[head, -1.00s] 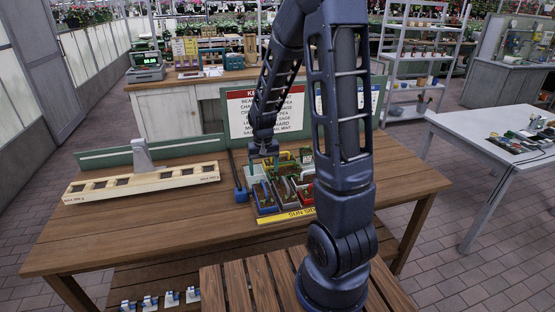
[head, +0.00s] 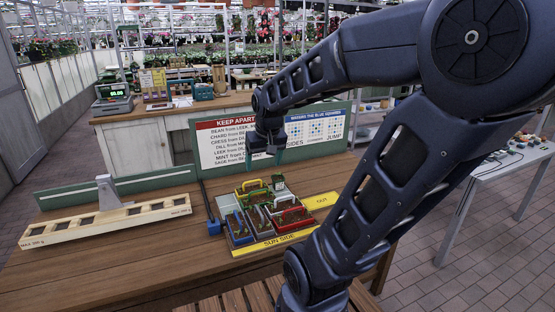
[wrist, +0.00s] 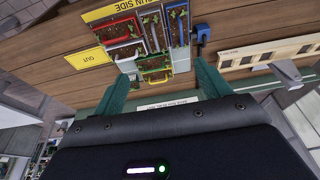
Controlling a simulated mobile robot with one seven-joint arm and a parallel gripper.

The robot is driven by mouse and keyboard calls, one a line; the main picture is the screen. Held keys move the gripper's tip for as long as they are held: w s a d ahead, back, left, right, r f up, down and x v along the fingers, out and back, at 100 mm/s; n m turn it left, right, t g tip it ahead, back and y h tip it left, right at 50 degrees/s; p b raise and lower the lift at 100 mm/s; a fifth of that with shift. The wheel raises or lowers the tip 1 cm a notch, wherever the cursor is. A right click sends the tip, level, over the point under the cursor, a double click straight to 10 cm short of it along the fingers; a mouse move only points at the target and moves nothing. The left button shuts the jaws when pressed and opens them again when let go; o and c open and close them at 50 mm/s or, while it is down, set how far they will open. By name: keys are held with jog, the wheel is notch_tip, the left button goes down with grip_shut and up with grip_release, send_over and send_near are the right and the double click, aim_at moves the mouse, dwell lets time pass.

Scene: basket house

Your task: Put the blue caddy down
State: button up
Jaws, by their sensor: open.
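A dark rail with a blue slider (head: 214,227) runs left of the tray. A wooden balance beam (head: 110,221) lies farther left. A sign board (head: 230,143) stands behind.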

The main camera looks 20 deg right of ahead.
jog(key=s+d+r+t, duration=0.1)
jog(key=s+r, duration=0.2)
jog(key=s, duration=0.4)
jog(key=shift+d+r, duration=0.3)
jog(key=shift+r, duration=0.05)
